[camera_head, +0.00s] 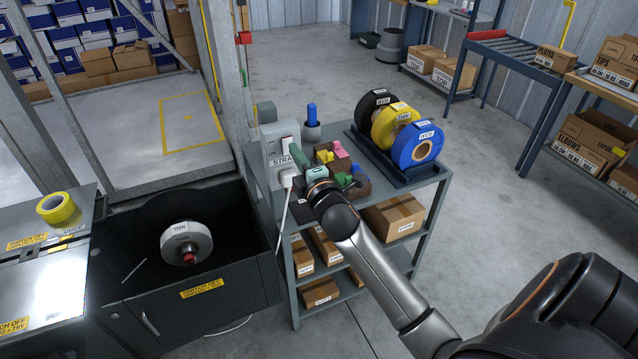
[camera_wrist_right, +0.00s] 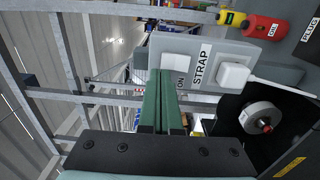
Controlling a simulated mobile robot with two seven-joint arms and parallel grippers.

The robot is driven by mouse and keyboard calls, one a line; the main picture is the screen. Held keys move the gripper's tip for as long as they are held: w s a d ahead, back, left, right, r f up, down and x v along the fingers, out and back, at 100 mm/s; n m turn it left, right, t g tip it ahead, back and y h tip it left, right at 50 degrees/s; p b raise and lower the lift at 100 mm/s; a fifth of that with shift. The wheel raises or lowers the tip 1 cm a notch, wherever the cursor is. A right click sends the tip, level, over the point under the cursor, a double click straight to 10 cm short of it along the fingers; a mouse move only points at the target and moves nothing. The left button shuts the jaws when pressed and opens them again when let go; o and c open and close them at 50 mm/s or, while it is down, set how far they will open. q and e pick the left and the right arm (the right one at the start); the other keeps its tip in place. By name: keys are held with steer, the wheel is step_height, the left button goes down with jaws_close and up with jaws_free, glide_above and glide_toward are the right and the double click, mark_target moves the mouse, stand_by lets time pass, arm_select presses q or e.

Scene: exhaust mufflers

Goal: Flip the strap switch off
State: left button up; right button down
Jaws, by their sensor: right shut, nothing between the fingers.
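The strap switch (camera_head: 286,143) is a white switch plate on a grey box (camera_head: 268,140) at the left end of the cart, above a STRAP label (camera_head: 283,161). A white plug with a cable sits below the label. My right gripper (camera_head: 295,152) is shut and empty, its green fingers pointing at the switch plate. In the right wrist view the fingertips (camera_wrist_right: 164,73) overlap the plate (camera_wrist_right: 180,62) and hide part of it, along with the lever. I cannot tell whether they touch it. The word ON shows beside the plate. My left gripper is not in view.
The cart (camera_head: 425,185) carries a rack with black, yellow and blue tape rolls (camera_head: 418,145), a blue-topped bottle (camera_head: 312,125) and a tray of coloured blocks (camera_head: 345,172). An open black bin (camera_head: 230,285) with a white reel stands left of the cart. The white cable hangs beside the cart.

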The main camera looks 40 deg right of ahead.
steer(key=r+v, duration=0.1)
steer(key=v, duration=0.9)
steer(key=shift+s+b, duration=0.15)
steer(key=shift+b, duration=0.25)
steer(key=shift+a+r, duration=0.1)
steer(key=s+a+f+m+g+y, duration=0.2)
steer(key=s+a+f+m, duration=0.1)
steer(key=f, duration=0.5)
steer(key=s+a+f+m+g+y, duration=0.15)
steer(key=a+f, duration=0.25)
steer(key=f, duration=0.4)
steer(key=s+a+f+m+g+y, duration=0.1)
steer(key=s+a+f+m+g, duration=0.1)
steer(key=s+a+f+m, duration=0.2)
steer(key=s+a+f+m+g+y, duration=0.2)
steer(key=s+a+f+m+g, duration=0.1)
steer(key=s+f, duration=0.7)
steer(key=shift+a+f+m, duration=0.4)
steer(key=shift+a+m, duration=0.5)
steer(key=shift+m, duration=0.05)
